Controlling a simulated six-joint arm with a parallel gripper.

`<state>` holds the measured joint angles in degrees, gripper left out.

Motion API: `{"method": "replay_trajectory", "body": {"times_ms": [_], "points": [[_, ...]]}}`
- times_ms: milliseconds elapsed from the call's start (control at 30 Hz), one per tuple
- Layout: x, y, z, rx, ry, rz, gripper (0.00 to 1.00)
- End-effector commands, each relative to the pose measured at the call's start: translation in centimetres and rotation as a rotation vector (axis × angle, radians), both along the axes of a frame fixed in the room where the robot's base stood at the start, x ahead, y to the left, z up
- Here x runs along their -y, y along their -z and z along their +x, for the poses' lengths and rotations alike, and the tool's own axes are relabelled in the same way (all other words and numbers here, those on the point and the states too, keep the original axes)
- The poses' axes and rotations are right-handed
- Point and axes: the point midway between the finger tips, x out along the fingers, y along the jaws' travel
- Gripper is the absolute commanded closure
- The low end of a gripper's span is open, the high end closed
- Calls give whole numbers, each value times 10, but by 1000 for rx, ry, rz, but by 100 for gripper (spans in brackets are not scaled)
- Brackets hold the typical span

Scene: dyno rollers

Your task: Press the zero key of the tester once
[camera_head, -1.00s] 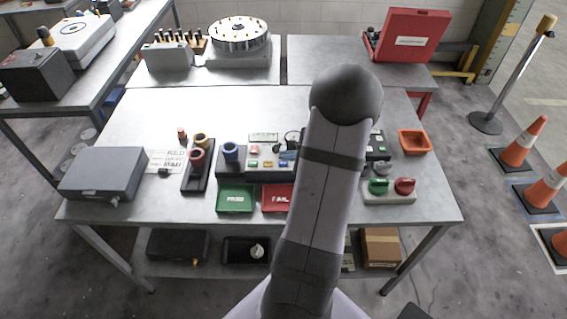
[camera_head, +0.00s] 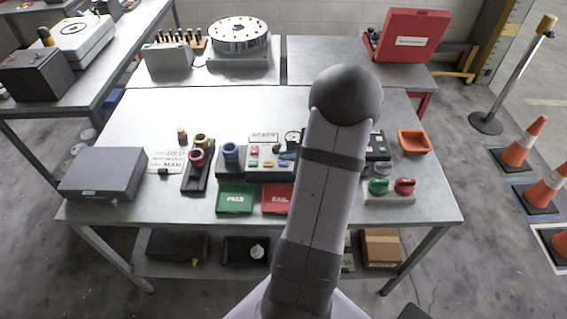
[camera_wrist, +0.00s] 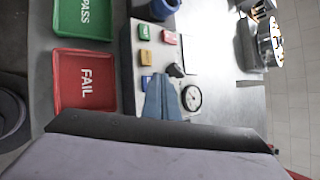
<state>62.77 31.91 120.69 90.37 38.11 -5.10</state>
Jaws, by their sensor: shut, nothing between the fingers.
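The tester (camera_head: 270,173) is a grey box with small coloured keys and a round dial at the middle of the bench. In the wrist view its panel (camera_wrist: 132,60) shows a green key (camera_wrist: 144,33), a red key (camera_wrist: 168,38), a yellow key (camera_wrist: 146,57) and a blue key (camera_wrist: 147,82). Key labels are too small to read, so I cannot tell which is zero. My gripper (camera_head: 287,155) is shut and empty over the panel; its blue fingers (camera_wrist: 160,82) appear beside the blue key and a black knob (camera_wrist: 175,70). Contact cannot be told.
A green PASS tray (camera_head: 235,208) and a red FAIL tray (camera_head: 275,208) lie in front of the tester. A blue ring (camera_head: 231,151) stands to its left. A white dial gauge (camera_wrist: 192,98) is near my fingers.

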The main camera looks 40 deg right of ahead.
Motion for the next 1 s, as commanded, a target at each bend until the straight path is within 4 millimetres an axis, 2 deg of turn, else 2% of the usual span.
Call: {"method": "replay_trajectory", "body": {"times_ms": [533,1000], "points": [[0,0,0,0,0,0,100],[0,9,0,0,-1,-1,100]]}}
